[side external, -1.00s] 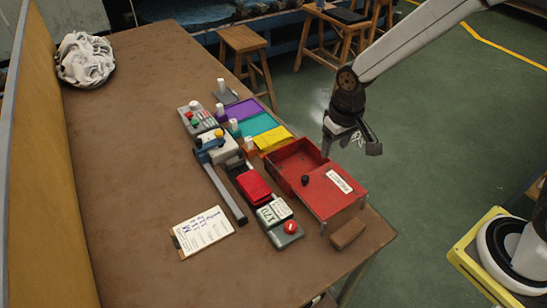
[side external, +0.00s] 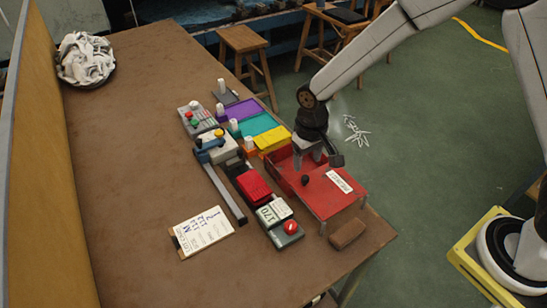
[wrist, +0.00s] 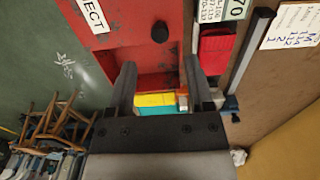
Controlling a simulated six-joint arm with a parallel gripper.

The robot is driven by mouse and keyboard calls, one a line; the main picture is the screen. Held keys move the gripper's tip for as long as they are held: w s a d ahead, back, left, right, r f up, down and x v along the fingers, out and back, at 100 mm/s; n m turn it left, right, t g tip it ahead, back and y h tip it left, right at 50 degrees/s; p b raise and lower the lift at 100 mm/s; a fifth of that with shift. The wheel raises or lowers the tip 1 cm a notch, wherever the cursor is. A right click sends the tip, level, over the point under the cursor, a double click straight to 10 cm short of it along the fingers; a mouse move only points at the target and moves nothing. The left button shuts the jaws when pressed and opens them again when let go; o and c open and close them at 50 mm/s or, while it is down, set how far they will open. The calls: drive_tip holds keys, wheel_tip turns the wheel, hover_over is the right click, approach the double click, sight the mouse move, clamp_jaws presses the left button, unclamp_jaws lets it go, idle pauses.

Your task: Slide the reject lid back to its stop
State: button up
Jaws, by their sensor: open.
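The red reject lid (side external: 326,197) covers the near part of a red box, with a white label and a black knob (side external: 305,181) on top. The far part of the box (side external: 284,166) is uncovered. My gripper (side external: 308,161) hangs over that open part, just beyond the knob, with its fingers pointing down. In the wrist view the lid (wrist: 128,18) and its knob (wrist: 160,32) lie ahead of the two spread fingers (wrist: 158,72).
Yellow (side external: 273,138), teal and purple trays stand beyond the box. A red block (side external: 253,187), a numbered counter (side external: 273,213) and a red button (side external: 291,227) stand left of it. A brown block (side external: 348,233) lies at the near end. The left tabletop is mostly clear.

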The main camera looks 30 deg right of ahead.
sight(305, 177)
drive_tip(key=shift+f, duration=2.8)
clamp_jaws()
